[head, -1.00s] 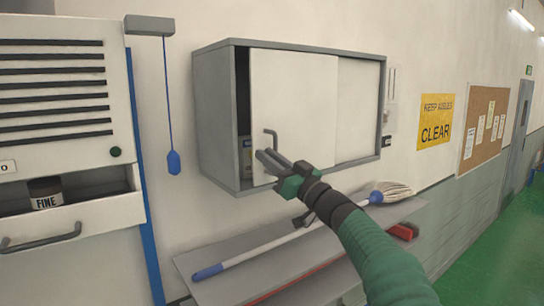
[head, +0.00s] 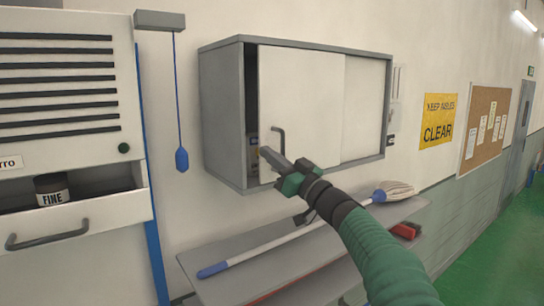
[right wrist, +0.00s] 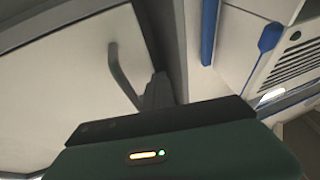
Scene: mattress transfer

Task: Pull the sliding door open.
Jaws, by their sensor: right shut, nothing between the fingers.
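The white sliding door (head: 300,100) is on a grey wall cabinet (head: 222,120). It stands slightly open, with a narrow dark gap at its left edge. Its grey bar handle (head: 279,140) is near the lower left of the door; it also shows in the right wrist view (right wrist: 120,75). My right gripper (head: 266,153) is shut and empty, its fingertips beside the handle's lower part, near the gap. In the right wrist view its fingers (right wrist: 158,90) lie beside the handle; I cannot tell whether they touch it. My left gripper is not in view.
Below the cabinet, a grey shelf (head: 215,259) carries a mop (head: 300,233). At left, a white cabinet (head: 60,140) has an open drawer holding a dark jar (head: 52,190). A blue pull cord (head: 181,160) hangs between the cabinets. A second white panel (head: 364,105) fills the cabinet's right side.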

